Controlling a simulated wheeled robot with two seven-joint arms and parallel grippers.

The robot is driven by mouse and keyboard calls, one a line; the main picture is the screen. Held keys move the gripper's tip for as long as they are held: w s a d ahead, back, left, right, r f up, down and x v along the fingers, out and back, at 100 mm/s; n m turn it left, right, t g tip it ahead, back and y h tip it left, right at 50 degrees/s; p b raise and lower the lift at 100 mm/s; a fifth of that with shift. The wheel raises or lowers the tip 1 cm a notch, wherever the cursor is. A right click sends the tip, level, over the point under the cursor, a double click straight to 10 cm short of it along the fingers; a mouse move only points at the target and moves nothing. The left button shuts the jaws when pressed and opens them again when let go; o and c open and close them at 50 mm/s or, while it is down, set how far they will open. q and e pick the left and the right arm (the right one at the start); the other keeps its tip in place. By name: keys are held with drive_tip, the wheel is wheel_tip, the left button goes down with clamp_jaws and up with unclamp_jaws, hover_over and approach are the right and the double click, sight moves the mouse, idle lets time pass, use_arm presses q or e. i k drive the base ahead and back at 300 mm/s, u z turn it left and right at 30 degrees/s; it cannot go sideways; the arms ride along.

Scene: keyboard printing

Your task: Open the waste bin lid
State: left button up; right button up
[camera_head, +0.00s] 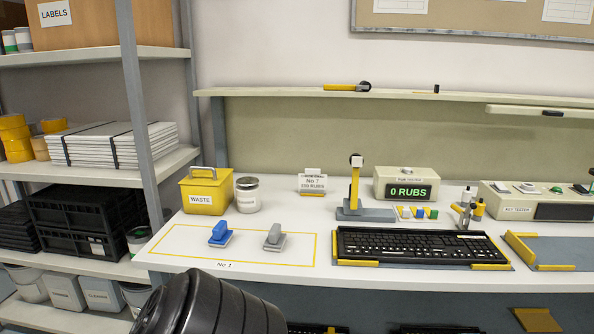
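The waste bin (207,197) is a small yellow box with a white "WASTE" label on its front. It stands on the left part of the white worktop, near the shelf post. A dark, ribbed part of my own arm shows at the bottom edge, apart from the bin.
A lidded white jar (247,196) stands close to the bin's right side. A blue-handled stamp (220,235) and a grey-handled one (274,238) sit in the yellow-outlined area in front. A keyboard (415,246) lies to the right. A shelf post (139,115) rises left of the bin.

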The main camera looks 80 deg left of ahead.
sight(202, 176)
drive_tip(key=u, duration=3.1)
drive_tip(key=k, duration=0.45)
drive_tip(key=z, duration=1.1)
drive_tip(key=i, duration=0.6)
drive_tip(key=u, duration=1)
